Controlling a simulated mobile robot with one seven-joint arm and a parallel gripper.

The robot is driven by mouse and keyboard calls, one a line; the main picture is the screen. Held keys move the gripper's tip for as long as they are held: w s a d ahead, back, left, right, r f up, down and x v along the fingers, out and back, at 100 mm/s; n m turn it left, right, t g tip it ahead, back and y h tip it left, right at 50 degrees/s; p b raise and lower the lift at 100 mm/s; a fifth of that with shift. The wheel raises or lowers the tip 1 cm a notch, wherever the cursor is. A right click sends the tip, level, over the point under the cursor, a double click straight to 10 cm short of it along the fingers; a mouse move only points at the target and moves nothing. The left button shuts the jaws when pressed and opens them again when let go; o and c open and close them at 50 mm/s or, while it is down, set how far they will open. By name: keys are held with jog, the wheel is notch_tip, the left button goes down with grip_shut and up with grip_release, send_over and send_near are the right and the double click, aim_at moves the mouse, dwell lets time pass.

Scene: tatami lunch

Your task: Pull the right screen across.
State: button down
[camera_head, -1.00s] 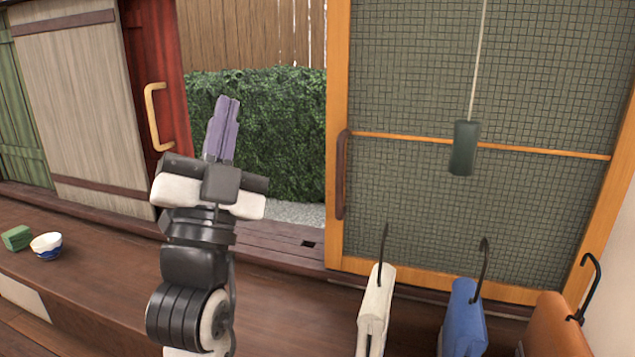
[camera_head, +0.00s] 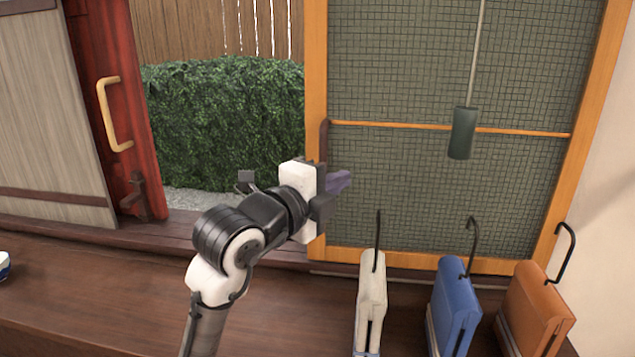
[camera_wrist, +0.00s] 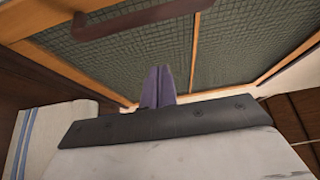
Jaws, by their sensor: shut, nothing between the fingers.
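The right screen (camera_head: 430,75) is a green mesh panel in an orange wooden frame, standing on the right side of the opening. It also shows in the wrist view (camera_wrist: 120,60). Its dark brown upright handle (camera_head: 324,140) is on the left stile, partly hidden behind my gripper. The handle also shows at the top of the wrist view (camera_wrist: 135,18). My gripper (camera_head: 347,181) has purple fingers that are shut and empty. They point right, in front of the screen's lower left part, beside and below the handle. I cannot tell whether they touch the screen.
A red-framed panel (camera_head: 112,60) with a tan handle (camera_head: 114,115) stands left of the opening, with a hedge (camera_head: 220,120) beyond. A dark green weight (camera_head: 462,133) hangs before the screen. White (camera_head: 370,300), blue (camera_head: 455,305) and orange (camera_head: 535,310) hooked items stand in front.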

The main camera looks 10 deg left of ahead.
jog(key=w, duration=0.1)
jog(key=w+a+p, duration=0.1)
jog(key=w+a, duration=0.1)
jog(key=w, duration=0.1)
jog(key=shift+a+p, duration=0.1)
jog(key=shift+p, duration=0.3)
jog(key=shift+a, duration=0.15)
